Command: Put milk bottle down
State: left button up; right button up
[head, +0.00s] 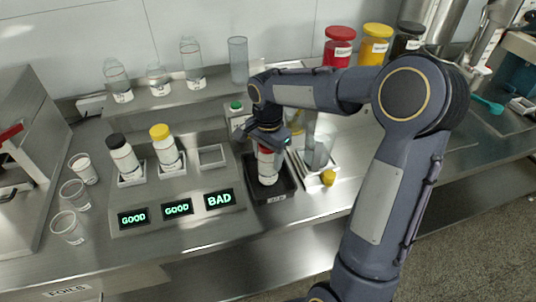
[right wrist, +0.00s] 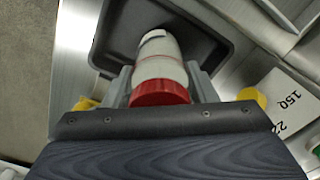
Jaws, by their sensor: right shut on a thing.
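The milk bottle with a red cap (head: 268,167) is in the head view, upright or nearly so, at the black tray (head: 285,193). My right gripper (head: 268,145) is shut on it near the cap, from above. In the right wrist view, the bottle (right wrist: 160,68) is between the two fingers, with the tray (right wrist: 213,48) behind it. I cannot tell whether its base touches the tray floor. My left gripper is not in view.
Left of the tray, a stand holds a black-capped bottle (head: 122,157) and a yellow-capped bottle (head: 165,149); its third slot (head: 211,156) is empty. Displays below read GOOD, GOOD and BAD (head: 219,199). A white holder with glassware (head: 318,152) stands close on the right.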

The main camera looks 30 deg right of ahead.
jog(key=shift+f, duration=0.2)
jog(key=o, duration=1.1)
jog(key=shift+o, duration=0.2)
jog(key=shift+r, duration=0.1)
notch_tip(320, 180, up, 12)
jog(key=shift+r+p, duration=0.1)
jog(key=shift+p, duration=0.2)
jog(key=s+a+f+n+t+y, duration=0.2)
jog(key=s+n, duration=0.4)
jog(key=s, duration=0.5)
jog(key=s+a+f+n+t+y, duration=0.1)
jog(key=s+a+f+n+t, duration=0.2)
jog(key=s, duration=0.8)
jog(key=a+f+n, duration=0.1)
jog(key=a+n, duration=0.1)
jog(key=n, duration=0.1)
jog(key=shift+a+f+t+y, duration=0.2)
jog(key=shift+f+t+y, duration=0.1)
jog(key=shift+y, duration=0.1)
